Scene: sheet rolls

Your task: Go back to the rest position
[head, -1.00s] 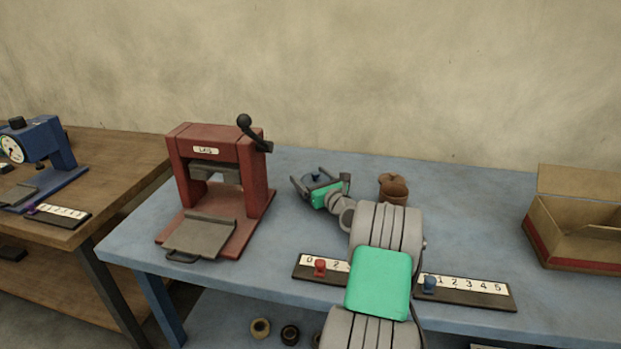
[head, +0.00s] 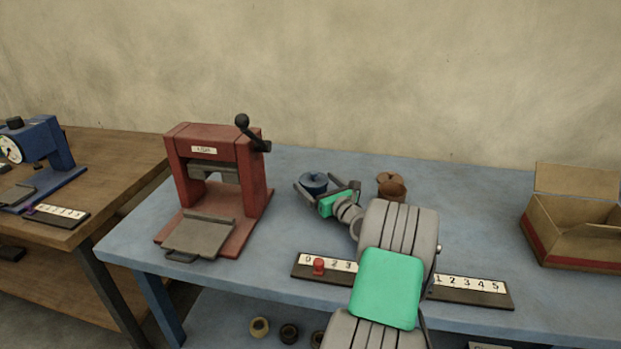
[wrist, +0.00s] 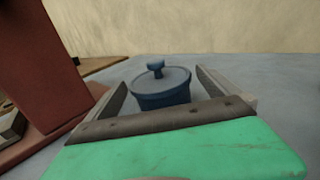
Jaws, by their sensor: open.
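My gripper (head: 327,190) is over the blue table (head: 130,232), right of the red press. Its fingers are spread apart with nothing held between them. A blue lidded pot (head: 313,182) stands just beyond the fingers in the head view. In the wrist view the pot (wrist: 162,88) shows ahead, framed by the two fingers (wrist: 165,85); whether they touch it I cannot tell. My grey and green arm covers part of the table's front and the middle of the number strips.
The red press (head: 217,185) with a black lever stands left of my gripper. A brown pot (head: 391,185) is at right, and an open cardboard box (head: 575,222) at far right. Number strips (head: 475,284) with a red peg (head: 319,266) lie along the front.

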